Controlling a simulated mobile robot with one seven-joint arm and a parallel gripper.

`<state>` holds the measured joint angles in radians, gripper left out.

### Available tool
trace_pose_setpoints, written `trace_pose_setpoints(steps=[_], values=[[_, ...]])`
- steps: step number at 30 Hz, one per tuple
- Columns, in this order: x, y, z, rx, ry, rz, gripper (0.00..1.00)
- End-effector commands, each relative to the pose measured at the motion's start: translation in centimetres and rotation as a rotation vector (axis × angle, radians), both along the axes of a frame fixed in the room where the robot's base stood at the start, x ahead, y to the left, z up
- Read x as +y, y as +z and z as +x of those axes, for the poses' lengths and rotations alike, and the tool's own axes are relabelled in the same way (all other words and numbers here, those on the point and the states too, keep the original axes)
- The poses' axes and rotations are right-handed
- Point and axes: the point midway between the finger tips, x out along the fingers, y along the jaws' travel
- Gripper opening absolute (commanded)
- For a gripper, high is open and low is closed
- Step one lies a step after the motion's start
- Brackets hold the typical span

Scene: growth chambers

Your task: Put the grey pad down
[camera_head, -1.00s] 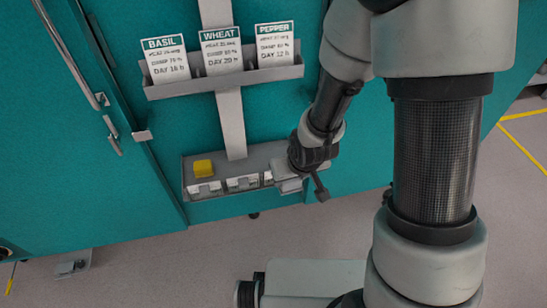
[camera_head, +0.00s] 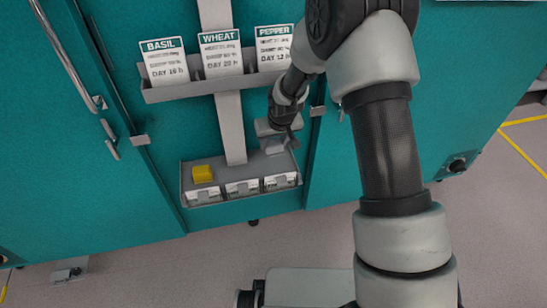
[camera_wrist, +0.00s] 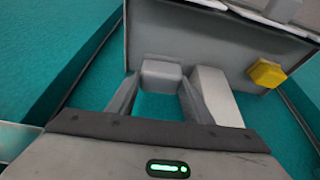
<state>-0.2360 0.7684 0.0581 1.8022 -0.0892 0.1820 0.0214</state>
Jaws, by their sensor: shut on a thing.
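My gripper (camera_head: 276,139) is over the back right part of the low grey tray (camera_head: 238,171) on the teal chamber front. In the wrist view its two fingers (camera_wrist: 160,84) are shut on the grey pad (camera_wrist: 161,74), a small light grey block at their tips. The pad also shows small in the head view (camera_head: 274,147), below the gripper. I cannot tell whether the pad touches the tray. A yellow pad (camera_head: 203,173) sits in the left part of the tray; it also shows in the wrist view (camera_wrist: 267,73).
Several white labels (camera_head: 242,188) line the tray's front. A grey upright post (camera_head: 231,125) rises behind the tray to a rack (camera_head: 223,84) with BASIL, WHEAT and PEPPER cards. The tray's middle and right floor looks clear. Door handles (camera_head: 70,55) are at the left.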

Motion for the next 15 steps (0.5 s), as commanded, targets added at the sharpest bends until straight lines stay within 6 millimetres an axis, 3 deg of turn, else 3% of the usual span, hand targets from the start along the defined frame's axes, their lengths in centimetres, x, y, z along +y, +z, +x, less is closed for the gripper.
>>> trace_pose_setpoints(steps=[3, 11, 15], values=[[0.0, -1.9, 0.0, 0.000, 0.000, 0.000, 0.14], [0.0, -3.9, 0.0, 0.000, 0.000, -0.001, 0.14], [0.0, -6.4, 0.0, 0.001, -0.001, -0.001, 0.14]])
